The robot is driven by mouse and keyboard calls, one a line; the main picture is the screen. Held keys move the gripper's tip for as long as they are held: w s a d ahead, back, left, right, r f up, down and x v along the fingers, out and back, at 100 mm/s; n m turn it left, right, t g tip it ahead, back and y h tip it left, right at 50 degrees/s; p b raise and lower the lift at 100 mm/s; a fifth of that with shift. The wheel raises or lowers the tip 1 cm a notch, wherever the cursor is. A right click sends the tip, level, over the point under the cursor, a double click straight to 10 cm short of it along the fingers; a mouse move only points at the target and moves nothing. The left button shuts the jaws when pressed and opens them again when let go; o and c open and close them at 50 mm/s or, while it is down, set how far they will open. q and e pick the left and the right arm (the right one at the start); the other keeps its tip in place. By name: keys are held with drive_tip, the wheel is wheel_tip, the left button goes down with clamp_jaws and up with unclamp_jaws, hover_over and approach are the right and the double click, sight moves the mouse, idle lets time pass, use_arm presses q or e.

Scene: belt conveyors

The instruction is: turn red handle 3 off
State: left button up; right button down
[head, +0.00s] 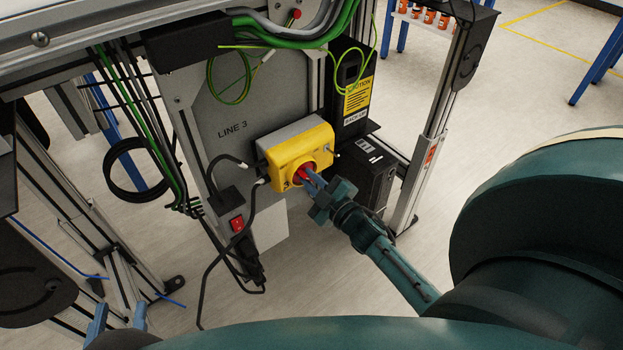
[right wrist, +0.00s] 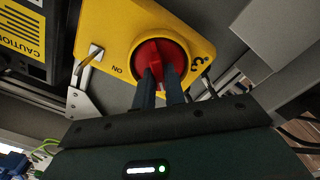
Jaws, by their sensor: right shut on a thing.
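The red handle 3 (head: 304,172) is a rotary knob on the front of a yellow switch box (head: 290,150), fixed to the grey panel marked LINE 3. My right gripper (head: 311,181) is shut on the red handle. In the right wrist view, the two fingers (right wrist: 161,84) pinch the handle's raised grip from both sides. The red handle (right wrist: 150,58) sits on the yellow face (right wrist: 110,35), with ON printed left of it and a 3 to its right. The fingers hide part of the handle. My left gripper (head: 118,316) is open and empty at the lower left.
Black cables hang left of the box, and a small red switch (head: 237,223) sits below it. A black unit with a yellow caution label (head: 358,98) stands to the right, near a metal post (head: 430,150). Open floor lies in front.

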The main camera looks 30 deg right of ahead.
idle(0.5)
drive_tip(key=c, duration=1.5)
unclamp_jaws()
drive_tip(key=shift+o, duration=0.2)
use_arm(q)
drive_tip(key=shift+r, duration=0.1)
use_arm(e)
drive_tip(key=shift+s, duration=0.15)
drive_tip(key=shift+s, duration=0.35)
use_arm(q)
drive_tip(key=g+p, duration=0.1)
drive_tip(key=n+y+p, duration=0.1)
drive_tip(key=shift+s+a+f+g+p, duration=0.15)
drive_tip(key=shift+a+f+g+p, duration=0.05)
drive_tip(key=shift+a+g+p, duration=0.2)
use_arm(e)
drive_tip(key=s+d, duration=0.1)
drive_tip(key=s, duration=1.1)
use_arm(q)
drive_tip(key=shift+r, duration=0.1)
use_arm(e)
drive_tip(key=shift+r, duration=0.1)
